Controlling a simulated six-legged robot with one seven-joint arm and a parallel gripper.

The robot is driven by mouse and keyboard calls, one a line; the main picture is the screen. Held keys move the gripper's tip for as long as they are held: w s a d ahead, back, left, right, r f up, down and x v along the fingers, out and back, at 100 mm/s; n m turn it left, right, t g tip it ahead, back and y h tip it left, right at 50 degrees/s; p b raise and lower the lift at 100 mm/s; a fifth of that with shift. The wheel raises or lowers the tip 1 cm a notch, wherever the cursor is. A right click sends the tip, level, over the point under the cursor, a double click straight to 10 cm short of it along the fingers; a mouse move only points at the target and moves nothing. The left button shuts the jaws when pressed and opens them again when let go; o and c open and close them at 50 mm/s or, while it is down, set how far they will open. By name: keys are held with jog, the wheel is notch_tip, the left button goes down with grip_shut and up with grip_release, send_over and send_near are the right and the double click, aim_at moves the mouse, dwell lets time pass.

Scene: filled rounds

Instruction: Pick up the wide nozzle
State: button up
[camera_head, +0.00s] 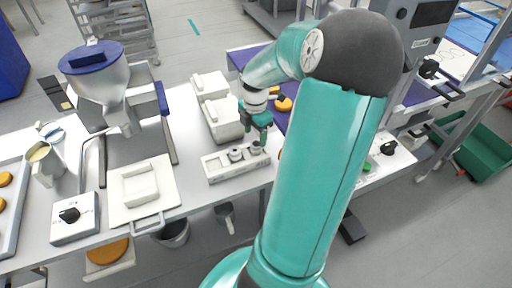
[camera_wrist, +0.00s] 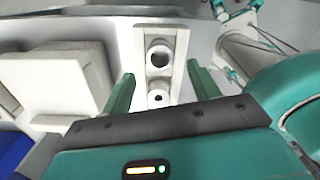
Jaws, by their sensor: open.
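A pale holder block (camera_head: 222,174) on the white table carries two small nozzles, one at its middle (camera_head: 236,155) and one toward its right end (camera_head: 256,149). In the wrist view the holder (camera_wrist: 181,45) runs up the picture. The nozzle with the larger opening, seemingly the wide nozzle (camera_wrist: 158,47), is farther up; the narrower nozzle (camera_wrist: 158,97) is lower. My gripper (camera_head: 262,132) is above the holder's right part. In the wrist view my gripper (camera_wrist: 161,84) is open and empty, its green fingers either side of the holder's line.
White lidded boxes (camera_head: 222,120) stand just behind the holder; one shows left of my fingers in the wrist view (camera_wrist: 60,85). A hopper machine (camera_head: 98,75), a square pale plate (camera_head: 130,205) and a knob box (camera_head: 75,218) are to the left.

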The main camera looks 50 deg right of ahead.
aim_at(256, 143)
jog(key=shift+s+d+f, duration=0.1)
jog(key=shift+f, duration=1.3)
jog(key=shift+d+f, duration=0.1)
jog(key=shift+f, duration=1.25)
jog(key=c, duration=1.1)
jog(key=shift+r, duration=0.1)
jog(key=shift+r, duration=0.45)
notch_tip(256, 143, up, 2)
jog(key=shift+r, duration=0.25)
jog(key=s+a+r, duration=0.8)
jog(key=a+r, duration=0.1)
jog(key=a, duration=0.2)
jog(key=shift+a+r, duration=0.25)
jog(key=shift+a, duration=0.05)
